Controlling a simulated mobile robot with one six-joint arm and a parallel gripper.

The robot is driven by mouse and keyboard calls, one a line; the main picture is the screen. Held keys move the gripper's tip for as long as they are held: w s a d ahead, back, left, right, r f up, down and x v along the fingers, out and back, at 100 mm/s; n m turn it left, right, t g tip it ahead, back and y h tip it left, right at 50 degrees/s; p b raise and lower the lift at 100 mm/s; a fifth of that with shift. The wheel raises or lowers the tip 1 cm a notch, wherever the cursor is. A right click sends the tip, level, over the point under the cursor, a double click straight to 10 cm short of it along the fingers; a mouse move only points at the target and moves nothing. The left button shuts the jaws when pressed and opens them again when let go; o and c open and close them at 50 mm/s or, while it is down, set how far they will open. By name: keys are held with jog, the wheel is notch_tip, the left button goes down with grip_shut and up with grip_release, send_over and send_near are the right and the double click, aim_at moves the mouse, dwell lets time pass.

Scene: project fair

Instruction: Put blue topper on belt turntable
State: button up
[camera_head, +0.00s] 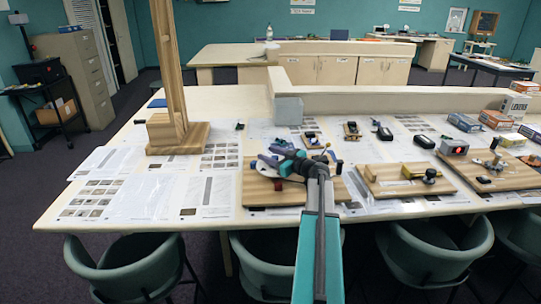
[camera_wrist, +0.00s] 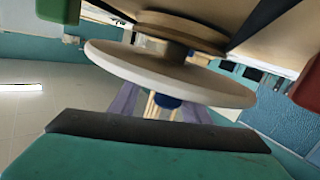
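The belt turntable's pale disc (camera_head: 265,172) stands over a wooden board (camera_head: 262,196) at the table's middle. In the wrist view the fingers (camera_wrist: 160,108) lie on either side of the topper, tips hidden behind the disc.
A tall wooden post on a base (camera_head: 178,136) stands to the left. A grey block (camera_head: 289,111) is behind. Another wooden board (camera_head: 404,180) with parts lies to the right, and boxes (camera_head: 497,119) stand at far right. Chairs line the front edge. Printed sheets cover the left table.

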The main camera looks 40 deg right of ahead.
jog(key=shift+f+p, duration=0.2)
jog(key=shift+p, duration=0.5)
jog(key=shift+r+p, duration=0.45)
jog(key=shift+p, duration=0.3)
jog(key=shift+s+d+r+b, duration=0.2)
jog(key=shift+s+b, duration=0.45)
jog(key=shift+s, duration=1.35)
jog(key=shift+s+a+r+b, duration=0.1)
jog(key=shift+s+r+b, duration=0.4)
jog(key=shift+s, duration=1.45)
jog(key=shift+s+d+r+b, duration=0.1)
jog(key=shift+s+b, duration=0.7)
jog(key=shift+s, duration=1.2)
jog(key=shift+s+f, duration=0.1)
